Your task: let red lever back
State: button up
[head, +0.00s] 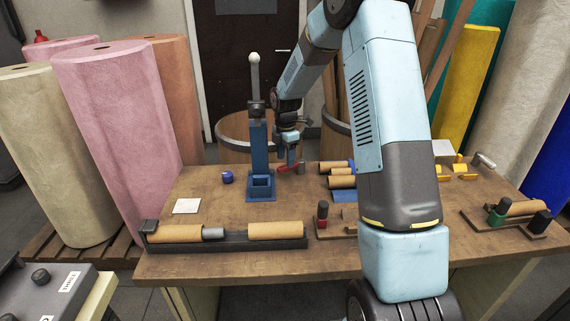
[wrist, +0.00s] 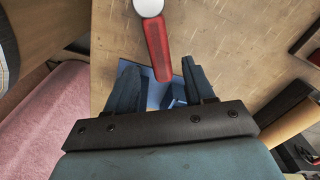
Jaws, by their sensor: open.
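The red lever (wrist: 158,50) shows in the wrist view as a red bar with a pale round end at the top of the picture. Its lower end lies in the gap between my fingertips. In the head view the red lever (head: 287,170) is a small red piece just right of the blue stand (head: 259,150), below my gripper (head: 290,153). My gripper is open, with its two dark fingers apart on either side of the lever's line in the wrist view (wrist: 160,78). I cannot tell whether either finger touches the lever.
A blue-capped piece (head: 227,177) and a white square (head: 187,206) lie left of the stand. A dark rack (head: 226,243) with cardboard tubes (head: 275,230) runs along the front edge. More tubes (head: 341,182) lie right of the gripper. Tall felt rolls (head: 115,110) stand at the left.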

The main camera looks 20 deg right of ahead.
aim_at(285, 165)
jog(key=shift+f, duration=1.55)
jog(key=shift+c, duration=0.4)
grip_shut()
